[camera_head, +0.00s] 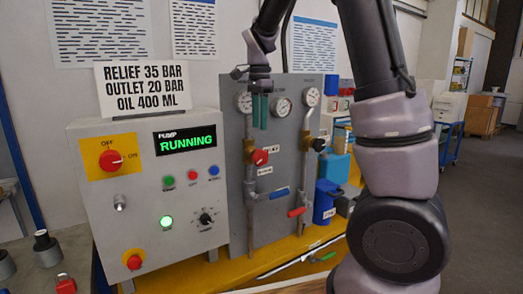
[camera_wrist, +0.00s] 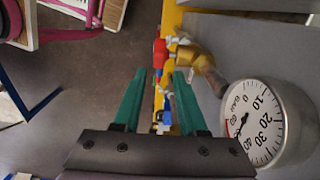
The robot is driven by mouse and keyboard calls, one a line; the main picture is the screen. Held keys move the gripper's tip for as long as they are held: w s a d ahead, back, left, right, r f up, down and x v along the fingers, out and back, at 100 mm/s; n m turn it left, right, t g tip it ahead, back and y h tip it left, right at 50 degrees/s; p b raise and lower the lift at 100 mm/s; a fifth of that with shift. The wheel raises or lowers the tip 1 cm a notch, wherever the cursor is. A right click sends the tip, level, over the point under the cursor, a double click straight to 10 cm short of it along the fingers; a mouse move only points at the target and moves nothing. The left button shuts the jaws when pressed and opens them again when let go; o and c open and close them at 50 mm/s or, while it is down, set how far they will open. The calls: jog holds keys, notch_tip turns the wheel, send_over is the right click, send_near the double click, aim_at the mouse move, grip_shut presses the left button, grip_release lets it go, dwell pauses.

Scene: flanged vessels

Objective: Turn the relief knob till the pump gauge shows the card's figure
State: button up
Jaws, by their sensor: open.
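The white card (camera_head: 143,87) reads RELIEF 35 BAR, OUTLET 20 BAR, OIL 400 ML. A red knob (camera_head: 260,157) sits on a brass valve on the grey panel's left pipe. It also shows beyond my fingertips in the wrist view (camera_wrist: 160,52), beside the brass fitting (camera_wrist: 195,60). My gripper (camera_head: 260,112) points down with green fingers, above the red knob and apart from it. Its fingers are open and empty in the wrist view (camera_wrist: 160,85). A bar gauge (camera_wrist: 262,122) stands close at its right there; I cannot tell its exact reading or whether it is the pump gauge.
The panel carries a left gauge (camera_head: 243,101), a middle gauge (camera_head: 282,107) and a right gauge (camera_head: 311,97). A black knob (camera_head: 319,144) is on the right pipe. Blue (camera_head: 279,193) and red (camera_head: 297,212) lever handles stick out below. The control box display (camera_head: 187,140) reads PUMP RUNNING.

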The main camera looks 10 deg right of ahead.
aim_at(260, 151)
notch_tip(260, 151, down, 10)
jog(key=shift+f, duration=0.1)
dwell(0.4)
grip_shut()
